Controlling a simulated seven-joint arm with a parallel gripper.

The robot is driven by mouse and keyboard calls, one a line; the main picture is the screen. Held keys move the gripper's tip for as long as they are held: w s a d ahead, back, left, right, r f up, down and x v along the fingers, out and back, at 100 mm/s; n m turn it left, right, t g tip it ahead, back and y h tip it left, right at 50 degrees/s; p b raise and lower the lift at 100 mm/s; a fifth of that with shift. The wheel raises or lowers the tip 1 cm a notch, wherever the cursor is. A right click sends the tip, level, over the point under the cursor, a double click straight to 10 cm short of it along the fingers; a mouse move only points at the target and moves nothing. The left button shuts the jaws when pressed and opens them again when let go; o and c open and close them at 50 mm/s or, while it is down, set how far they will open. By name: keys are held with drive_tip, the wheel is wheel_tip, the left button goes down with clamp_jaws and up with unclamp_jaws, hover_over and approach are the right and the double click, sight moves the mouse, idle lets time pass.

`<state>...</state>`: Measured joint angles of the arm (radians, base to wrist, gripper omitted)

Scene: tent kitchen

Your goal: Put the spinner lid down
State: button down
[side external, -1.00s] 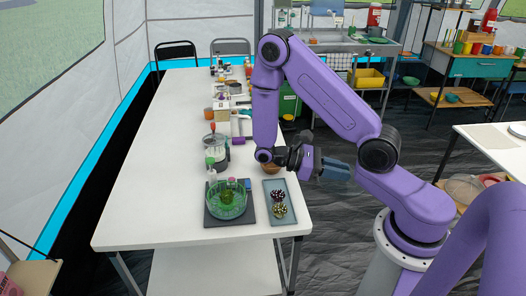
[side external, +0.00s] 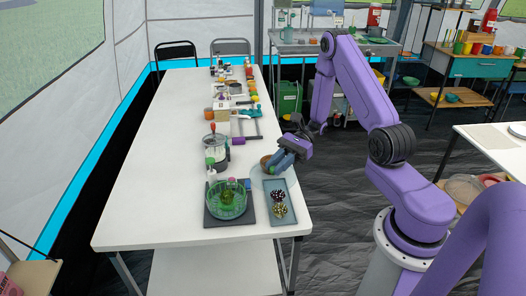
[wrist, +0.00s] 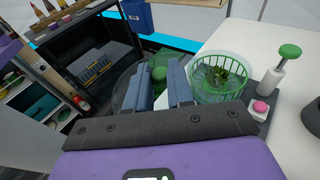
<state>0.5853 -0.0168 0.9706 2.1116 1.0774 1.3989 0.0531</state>
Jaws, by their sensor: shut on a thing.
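My gripper (side external: 280,163) is over the right edge of the white table, pointing down and left. In the wrist view its two blue fingers (wrist: 163,86) are shut on the green knob (wrist: 158,73) of the clear spinner lid (wrist: 123,84). The lid shows in the side view as a faint clear disc (side external: 260,178) under the fingers, above the tray's far end; whether it touches anything is unclear. The spinner bowl (side external: 212,206) stands open on a dark mat, with a green basket and leafy greens inside. It also shows in the wrist view (wrist: 221,88).
A blue-grey tray (side external: 289,217) with two dark patterned balls lies right of the bowl. A brown bowl (side external: 265,161) is beside my gripper. The table's left and front parts (side external: 150,205) are clear.

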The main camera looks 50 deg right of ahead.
drive_tip(key=w+d+m+t+h, duration=0.2)
drive_tip(key=w+d+m+t, duration=0.2)
drive_tip(key=w+d+t, duration=0.15)
drive_tip(key=m+t+h, duration=0.5)
drive_tip(key=m+t, duration=0.1)
hover_over(267, 150)
drive_tip(key=f, duration=0.9)
drive_tip(key=shift+s+a, duration=0.25)
drive_tip(key=shift+s, duration=0.05)
drive_tip(key=shift+w+d+f, duration=0.1)
drive_tip(key=shift+w+f, duration=0.1)
drive_tip(key=shift+f, duration=0.2)
drive_tip(key=shift+w+f, duration=0.1)
drive_tip(key=shift+f, duration=1.45)
drive_tip(key=shift+f, duration=0.1)
drive_tip(key=shift+f, duration=0.3)
drive_tip(key=shift+f, duration=0.25)
